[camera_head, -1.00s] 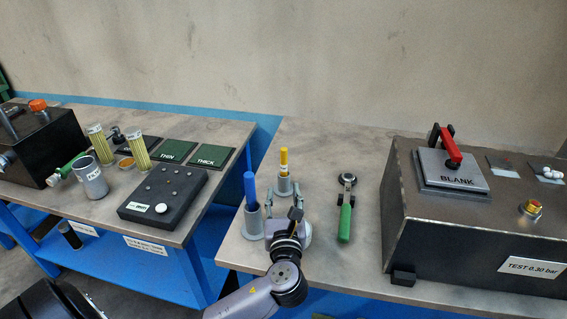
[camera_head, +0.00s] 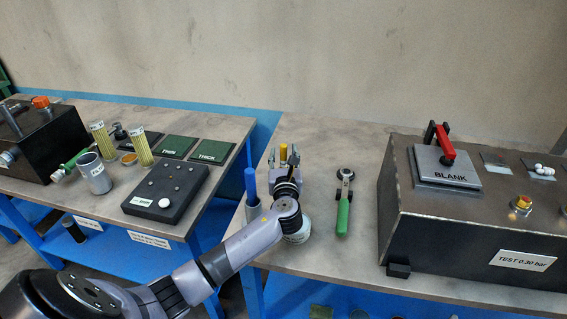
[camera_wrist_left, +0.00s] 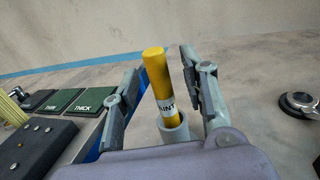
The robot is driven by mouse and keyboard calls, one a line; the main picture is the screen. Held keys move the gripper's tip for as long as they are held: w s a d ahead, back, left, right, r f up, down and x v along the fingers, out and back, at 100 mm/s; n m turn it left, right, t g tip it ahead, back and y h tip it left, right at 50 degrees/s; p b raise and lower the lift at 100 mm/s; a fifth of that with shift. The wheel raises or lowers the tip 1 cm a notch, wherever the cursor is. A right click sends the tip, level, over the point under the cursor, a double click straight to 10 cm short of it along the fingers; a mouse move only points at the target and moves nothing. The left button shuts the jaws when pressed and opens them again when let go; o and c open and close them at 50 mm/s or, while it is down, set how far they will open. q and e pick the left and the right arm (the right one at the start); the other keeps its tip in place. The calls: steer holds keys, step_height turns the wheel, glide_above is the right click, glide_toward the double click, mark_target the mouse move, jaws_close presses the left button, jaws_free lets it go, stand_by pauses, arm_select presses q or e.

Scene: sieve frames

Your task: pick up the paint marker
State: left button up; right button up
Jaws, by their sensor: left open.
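The paint marker is a yellow cylinder with a white label (camera_wrist_left: 157,75), standing in a grey holder cup (camera_wrist_left: 174,132) in the left wrist view. In the head view the yellow marker (camera_head: 283,153) shows between the fingers of my left gripper (camera_head: 283,157), and its cup is mostly hidden behind the gripper. My left gripper (camera_wrist_left: 158,85) is open, with one finger on each side of the marker. A gap shows between the marker and each finger. My right gripper is not in view.
A blue marker (camera_head: 250,183) stands in a holder just left of my gripper. A green-handled tool (camera_head: 343,208) lies to the right. A dark test box (camera_head: 450,222) with a BLANK plate fills the bench's right side. A second bench holds a black button box (camera_head: 166,193).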

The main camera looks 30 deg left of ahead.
arm_select(q)
steer(key=shift+w+a, duration=0.4)
steer(key=shift+w, duration=0.2)
steer(key=shift+c, duration=0.4)
jaws_close()
